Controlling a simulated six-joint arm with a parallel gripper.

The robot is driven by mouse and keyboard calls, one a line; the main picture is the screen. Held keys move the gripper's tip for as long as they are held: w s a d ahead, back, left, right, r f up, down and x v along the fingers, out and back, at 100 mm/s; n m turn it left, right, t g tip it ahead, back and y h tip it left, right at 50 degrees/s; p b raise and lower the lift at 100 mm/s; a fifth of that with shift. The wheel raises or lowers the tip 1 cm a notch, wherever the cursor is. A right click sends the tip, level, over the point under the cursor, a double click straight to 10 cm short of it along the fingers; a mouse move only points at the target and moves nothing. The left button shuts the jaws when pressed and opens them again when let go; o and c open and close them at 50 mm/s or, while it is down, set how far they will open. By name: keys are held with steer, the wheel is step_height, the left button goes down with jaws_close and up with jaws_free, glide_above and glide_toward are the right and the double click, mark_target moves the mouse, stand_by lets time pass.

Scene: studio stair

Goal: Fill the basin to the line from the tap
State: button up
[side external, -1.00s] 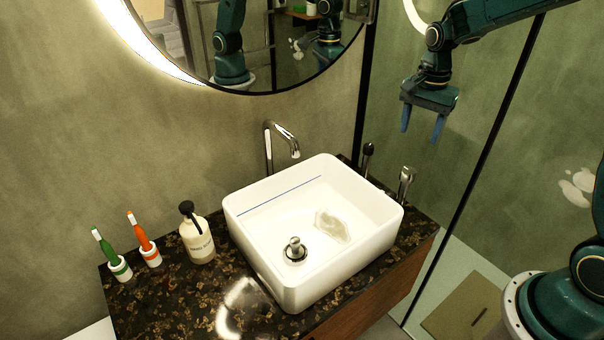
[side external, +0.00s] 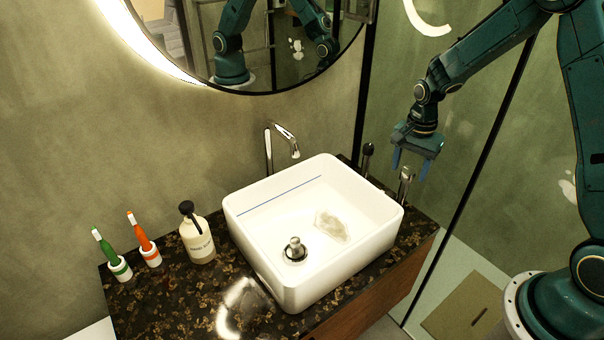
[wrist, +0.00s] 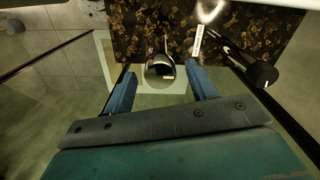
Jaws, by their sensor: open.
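The white basin (side external: 258,262) sits on a dark speckled counter, with a blue line (side external: 280,196) on its inner back wall. A chrome tap (side external: 279,138) arches behind it; I see no stream from its spout. A chrome plug with a knob (side external: 294,246) is at the drain; I cannot tell whether it is seated. A crumpled-looking pale grey patch (side external: 331,226) is on the basin floor. A chrome lever-like piece (side external: 405,182) stands right of the basin. My gripper (side external: 408,171) is open just above it; in the wrist view the chrome piece (wrist: 160,70) shows between the fingers, apparently untouched.
A black-topped piece (side external: 367,158) stands close left of the chrome one. A glass panel with a black frame (side external: 478,180) is on the right.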

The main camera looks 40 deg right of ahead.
steer(key=c, duration=1)
steer(key=shift+n, duration=0.4)
steer(key=n, duration=0.7)
steer(key=shift+n, duration=0.4)
steer(key=n, duration=0.8)
